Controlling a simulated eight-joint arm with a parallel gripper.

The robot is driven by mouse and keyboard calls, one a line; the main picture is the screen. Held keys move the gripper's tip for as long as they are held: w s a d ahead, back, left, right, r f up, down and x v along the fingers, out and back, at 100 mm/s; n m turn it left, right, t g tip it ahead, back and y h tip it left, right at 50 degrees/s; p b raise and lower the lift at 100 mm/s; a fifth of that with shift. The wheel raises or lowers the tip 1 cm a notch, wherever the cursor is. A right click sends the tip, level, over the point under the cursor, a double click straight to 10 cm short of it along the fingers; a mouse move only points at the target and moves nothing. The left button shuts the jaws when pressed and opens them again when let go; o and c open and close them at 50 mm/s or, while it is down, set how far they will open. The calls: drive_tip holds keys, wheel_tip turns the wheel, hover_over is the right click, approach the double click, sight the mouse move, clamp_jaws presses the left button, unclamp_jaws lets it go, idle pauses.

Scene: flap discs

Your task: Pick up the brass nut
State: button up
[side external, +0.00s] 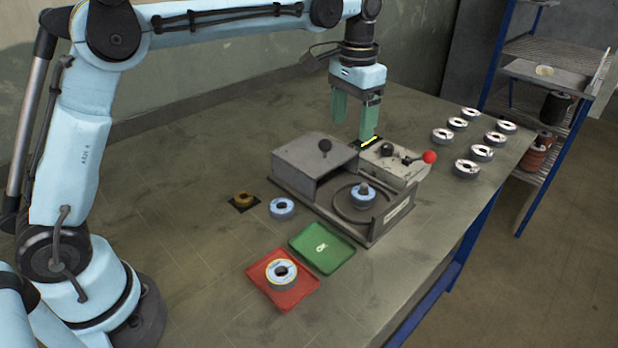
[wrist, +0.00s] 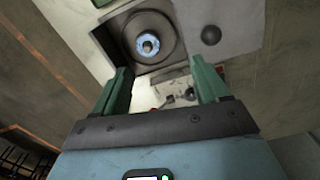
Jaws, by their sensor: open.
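The brass nut (side external: 244,199) lies on a small black square on the table, left of the grey machine in the side external view. It does not show in the wrist view. My gripper (side external: 354,128) is open and empty, pointing down above the back of the machine, well to the right of the nut and farther back. In the wrist view, its two green fingers (wrist: 160,80) stand apart with the machine beyond them.
A blue ring (side external: 282,208) lies close right of the nut. A red tray (side external: 257,279) holds a disc; the green tray (side external: 340,257) is empty. Several discs stand right.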

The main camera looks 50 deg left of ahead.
drive_tip(key=s+a+n, duration=0.2)
drive_tip(key=s+a, duration=0.3)
drive_tip(key=a, duration=0.2)
drive_tip(key=n, duration=0.5)
hover_over(244, 198)
drive_tip(key=s+d, duration=0.1)
drive_tip(key=shift+s+d+f, duration=0.1)
drive_tip(key=shift+f, duration=3.1)
drive_tip(key=shift+d+f, duration=0.1)
drive_tip(key=shift+f, duration=3.05)
drive_tip(key=shift+w+a+f, duration=0.15)
drive_tip(key=shift+f, duration=0.85)
drive_tip(key=shift+w+a+f, duration=0.1)
drive_tip(key=shift+w+f, duration=0.05)
drive_tip(key=shift+f, duration=1.4)
drive_tip(key=c, duration=1.2)
